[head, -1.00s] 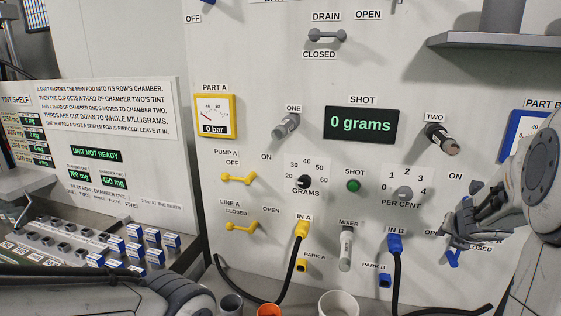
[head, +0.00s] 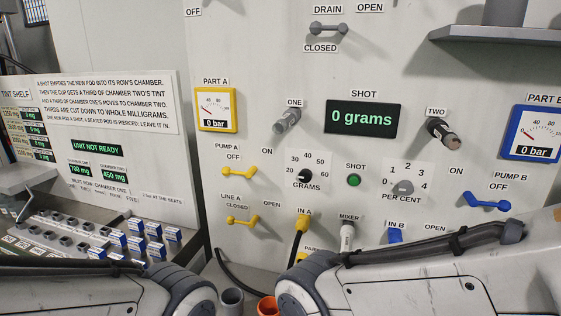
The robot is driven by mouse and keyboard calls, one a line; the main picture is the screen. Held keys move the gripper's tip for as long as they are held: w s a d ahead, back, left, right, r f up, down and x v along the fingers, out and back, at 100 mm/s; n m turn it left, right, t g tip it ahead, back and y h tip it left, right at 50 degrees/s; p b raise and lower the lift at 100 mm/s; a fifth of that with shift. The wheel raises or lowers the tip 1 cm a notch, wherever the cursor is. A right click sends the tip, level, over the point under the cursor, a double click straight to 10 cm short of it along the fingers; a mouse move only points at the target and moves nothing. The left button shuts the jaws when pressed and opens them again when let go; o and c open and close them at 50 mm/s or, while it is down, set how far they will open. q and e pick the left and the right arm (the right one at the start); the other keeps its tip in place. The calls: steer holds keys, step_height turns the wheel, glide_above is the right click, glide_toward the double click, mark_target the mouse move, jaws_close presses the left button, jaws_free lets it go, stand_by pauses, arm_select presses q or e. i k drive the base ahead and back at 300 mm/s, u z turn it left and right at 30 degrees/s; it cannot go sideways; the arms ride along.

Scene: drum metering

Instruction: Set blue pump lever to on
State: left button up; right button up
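The blue pump lever (head: 487,201) is on the panel at the right, under the labels PUMP B and OFF. It lies nearly level, tilting slightly down to the right, with its ON label (head: 456,171) up and to its left. Nothing touches it. My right arm crosses the lower right below the lever, and its gripper is not in view. My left arm shows at the lower left, and its gripper is not in view.
The blue gauge (head: 532,133) above the lever reads 0 bar. A grey shelf (head: 490,40) juts out above. The IN B plug (head: 395,236) is partly hidden by my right arm. The yellow pump A lever (head: 238,173) is at left.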

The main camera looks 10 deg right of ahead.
mark_target(503, 205)
steer(key=z, duration=1.3)
